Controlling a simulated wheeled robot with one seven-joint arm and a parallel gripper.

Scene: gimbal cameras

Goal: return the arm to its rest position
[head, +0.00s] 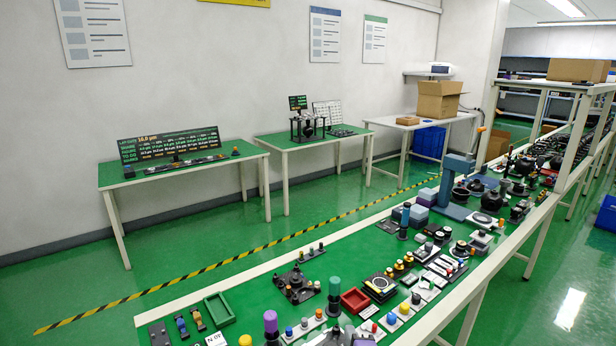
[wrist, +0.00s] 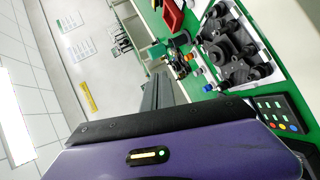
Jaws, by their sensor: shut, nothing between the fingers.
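My gripper (wrist: 158,90) shows in the wrist view as dark grey fingers beyond the purple wrist housing. The fingers are together, with nothing between them. The wrist view is tilted on its side. The gripper points past a green bench toward a pale wall, clear of the objects on the bench. In the head view neither my arm nor my gripper can be made out.
A long green bench (head: 262,284) crowded with small parts runs below, with a red tray (head: 355,300) and a green tray (head: 219,309). Two green tables (head: 178,172) (head: 318,141) stand along the wall. Open floor lies between bench and tables, marked by a striped line (head: 225,258).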

